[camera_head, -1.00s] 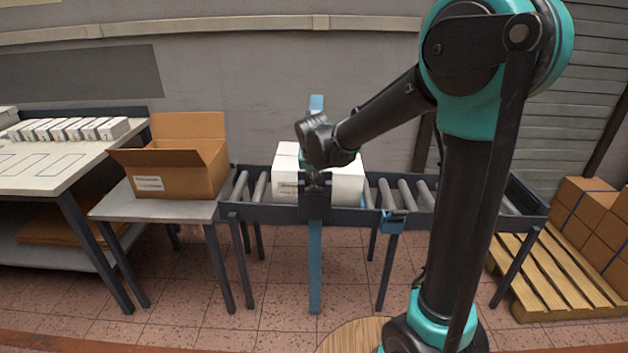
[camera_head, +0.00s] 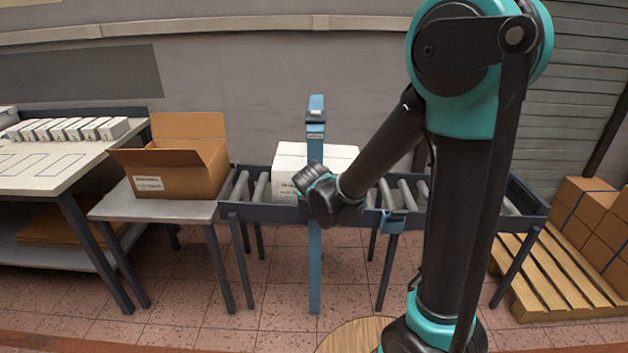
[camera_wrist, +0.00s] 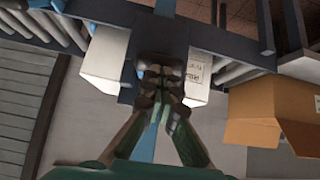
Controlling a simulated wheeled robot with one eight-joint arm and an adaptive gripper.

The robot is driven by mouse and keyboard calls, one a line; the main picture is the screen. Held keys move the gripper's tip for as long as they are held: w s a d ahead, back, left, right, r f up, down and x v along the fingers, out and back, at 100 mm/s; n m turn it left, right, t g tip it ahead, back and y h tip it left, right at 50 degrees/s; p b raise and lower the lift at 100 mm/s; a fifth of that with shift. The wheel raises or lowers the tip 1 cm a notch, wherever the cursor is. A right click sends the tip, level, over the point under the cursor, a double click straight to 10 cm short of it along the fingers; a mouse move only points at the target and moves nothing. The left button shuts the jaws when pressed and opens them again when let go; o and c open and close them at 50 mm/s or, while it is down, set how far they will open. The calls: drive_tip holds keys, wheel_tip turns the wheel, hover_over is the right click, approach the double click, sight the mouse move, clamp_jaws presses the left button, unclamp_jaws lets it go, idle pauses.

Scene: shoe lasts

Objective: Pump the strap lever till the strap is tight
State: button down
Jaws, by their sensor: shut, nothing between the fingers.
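The white carton (camera_head: 290,165) stands on the rollers behind the strap. My gripper (camera_wrist: 160,80) is shut and empty. In the head view my gripper (camera_head: 320,195) is in front of the strap, below the fitting and apart from it; its fingertips are hidden there. The strap also shows in the wrist view (camera_wrist: 165,7).
An open brown box (camera_head: 178,180) stands on a side table to the left. A bench with small white boxes (camera_head: 75,130) is at the far left. A pallet with strapped cartons (camera_head: 590,225) is at the right. The rollers (camera_head: 405,193) right of the carton are bare.

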drive_tip(key=shift+s+f, duration=0.2)
drive_tip(key=shift+f, duration=0.45)
drive_tip(key=shift+s+f, duration=0.2)
drive_tip(key=shift+f, duration=0.45)
